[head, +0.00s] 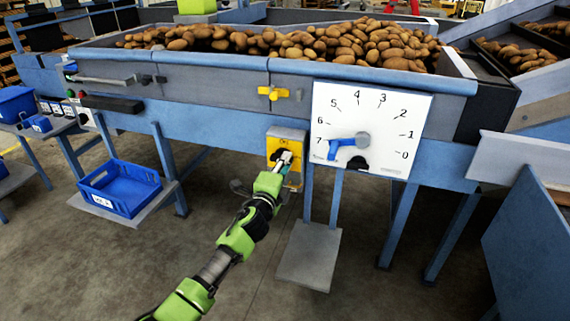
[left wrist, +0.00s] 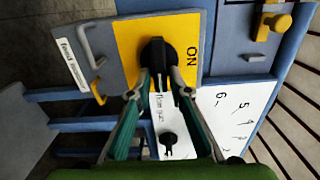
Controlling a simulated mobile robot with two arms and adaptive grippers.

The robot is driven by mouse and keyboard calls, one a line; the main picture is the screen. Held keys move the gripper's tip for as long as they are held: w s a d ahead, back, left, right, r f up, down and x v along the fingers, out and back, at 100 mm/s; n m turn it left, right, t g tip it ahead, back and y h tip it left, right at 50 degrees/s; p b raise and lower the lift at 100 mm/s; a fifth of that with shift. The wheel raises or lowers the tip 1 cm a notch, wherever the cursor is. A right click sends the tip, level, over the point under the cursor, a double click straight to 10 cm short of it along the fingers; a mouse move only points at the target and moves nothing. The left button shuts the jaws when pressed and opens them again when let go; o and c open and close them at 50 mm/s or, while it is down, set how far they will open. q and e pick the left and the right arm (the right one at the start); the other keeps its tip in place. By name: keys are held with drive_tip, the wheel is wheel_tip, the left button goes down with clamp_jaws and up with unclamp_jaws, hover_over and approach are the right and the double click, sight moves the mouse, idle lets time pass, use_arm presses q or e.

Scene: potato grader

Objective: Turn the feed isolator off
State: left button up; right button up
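The feed isolator is a yellow panel (head: 296,180) on the front of the blue grader frame. In the left wrist view its yellow plate (left wrist: 188,36) bears the word ON, and a black rotary knob (left wrist: 157,52) stands out from it. My left gripper (head: 287,158) is at the knob, seen in the head view from behind. In the left wrist view the fingertips of this gripper (left wrist: 160,84) are close together, one on each side of the knob's handle, and seem to pinch it. The knob's exact angle is partly hidden by the fingers. My right gripper is not in view.
Right of the isolator is a white dial board (head: 400,110) with numbers 0 to 7 and a blue pointer (head: 343,146). A yellow valve handle (head: 273,93) sits above. Potatoes (head: 330,42) fill the hopper. A blue crate (head: 122,186) stands on a low shelf at left.

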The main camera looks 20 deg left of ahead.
use_arm(q)
drive_tip(key=shift+o, duration=0.2)
drive_tip(key=s, duration=1.2)
drive_tip(key=shift+a, duration=0.2)
